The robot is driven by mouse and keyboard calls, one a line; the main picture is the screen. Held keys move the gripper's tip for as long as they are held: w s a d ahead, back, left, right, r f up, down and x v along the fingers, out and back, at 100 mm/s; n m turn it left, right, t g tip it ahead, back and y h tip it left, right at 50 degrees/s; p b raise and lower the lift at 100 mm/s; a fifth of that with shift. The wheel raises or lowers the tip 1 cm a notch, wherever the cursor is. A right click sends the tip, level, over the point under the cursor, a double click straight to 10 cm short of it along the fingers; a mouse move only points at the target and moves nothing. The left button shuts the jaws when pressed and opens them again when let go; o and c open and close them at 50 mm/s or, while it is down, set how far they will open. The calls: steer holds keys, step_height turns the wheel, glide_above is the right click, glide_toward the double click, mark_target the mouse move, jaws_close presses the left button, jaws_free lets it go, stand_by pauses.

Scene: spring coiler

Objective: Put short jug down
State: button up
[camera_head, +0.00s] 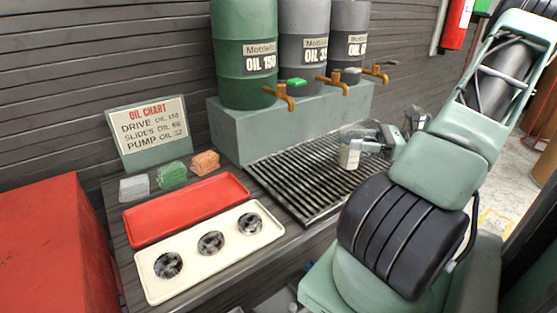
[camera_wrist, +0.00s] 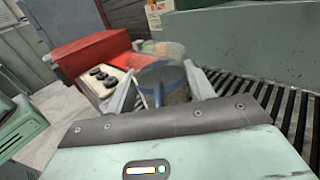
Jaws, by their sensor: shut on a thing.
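The short jug (camera_head: 349,155) is a small pale, see-through vessel. In the head view it appears upright at the slatted drip grate (camera_head: 300,190), towards its right part. I cannot tell whether its base touches the slats. My gripper (camera_head: 364,141) reaches it from the right and is shut on it. In the wrist view the jug (camera_wrist: 165,88) sits between the two fingers of my gripper (camera_wrist: 160,90), with a blue band at its rim. Its lower part is hidden by my gripper's body.
Green and grey oil drums (camera_head: 243,85) with brass taps (camera_head: 285,95) stand on a raised block (camera_head: 240,135) behind the grate. A red tray (camera_head: 185,210) and a cream tray (camera_head: 205,280) with three dark round parts lie left. Bare slats lie left of the jug.

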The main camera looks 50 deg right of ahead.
mark_target(340, 150)
steer(key=shift+f+x, duration=0.55)
steer(key=shift+x, duration=2.15)
steer(key=shift+f+x, duration=0.6)
steer(key=shift+x, duration=2.15)
steer(key=shift+f+x, duration=0.55)
steer(key=shift+x, duration=2.15)
steer(key=o, duration=1.1)
steer(key=shift+f, duration=0.1)
steer(key=shift+o, duration=0.2)
steer(key=shift+s, duration=0.15)
steer(key=v, duration=1.1)
steer(key=shift+s+d, duration=0.25)
steer(key=shift+s, duration=0.05)
